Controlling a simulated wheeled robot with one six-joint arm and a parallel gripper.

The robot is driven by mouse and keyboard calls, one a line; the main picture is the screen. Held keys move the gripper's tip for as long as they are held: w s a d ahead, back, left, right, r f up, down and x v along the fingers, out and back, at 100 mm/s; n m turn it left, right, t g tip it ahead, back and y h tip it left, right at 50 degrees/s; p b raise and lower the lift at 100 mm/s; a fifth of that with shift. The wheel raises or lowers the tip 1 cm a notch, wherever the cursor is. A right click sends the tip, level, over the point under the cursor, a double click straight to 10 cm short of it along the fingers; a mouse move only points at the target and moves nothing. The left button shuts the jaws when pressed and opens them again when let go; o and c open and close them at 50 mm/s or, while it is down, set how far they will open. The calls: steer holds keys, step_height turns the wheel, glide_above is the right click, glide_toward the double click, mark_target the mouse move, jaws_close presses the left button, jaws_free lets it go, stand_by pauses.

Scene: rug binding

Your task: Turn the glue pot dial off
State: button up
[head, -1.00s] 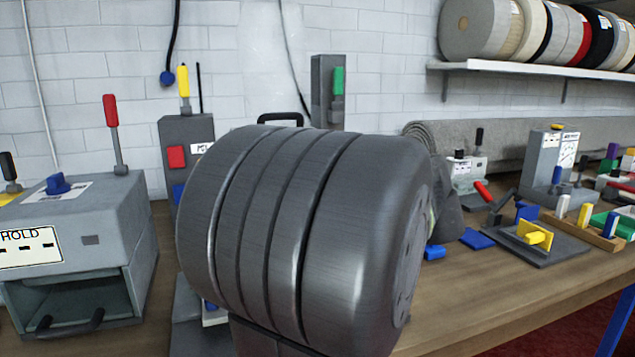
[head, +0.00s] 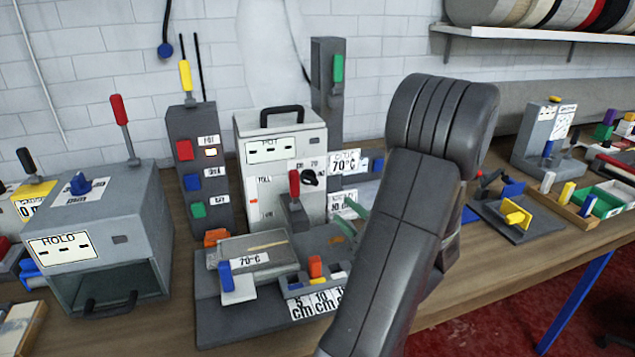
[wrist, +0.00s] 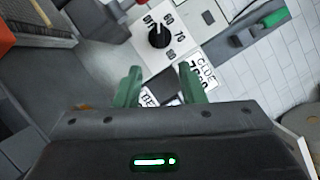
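The glue pot (head: 262,150) is a white box with a black handle on top, at the back of the bench in the head view. Its black dial (head: 311,178) is on the front at the right. The dial also shows in the wrist view (wrist: 158,37), with several small numbers around it; I cannot tell exactly which mark it points to. My gripper (wrist: 160,72) has two green fingers spread apart with nothing between them. The dial lies beyond the fingertips, apart from them. In the head view my arm hides most of the gripper; a green finger shows right of the pot.
A red-handled lever (head: 294,185) stands before the pot, left of the dial. A 70°C card (head: 345,165) is to its right. A grey switch column (head: 198,165) stands at left, a HOLD box (head: 110,235) farther left. A grey fixture (head: 255,310) lies in front.

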mark_target(314, 184)
steer(key=p+x, duration=0.2)
steer(key=x, duration=0.9)
steer(key=shift+w+a+p, duration=0.25)
steer(key=shift+w+p, duration=0.05)
jaws_close()
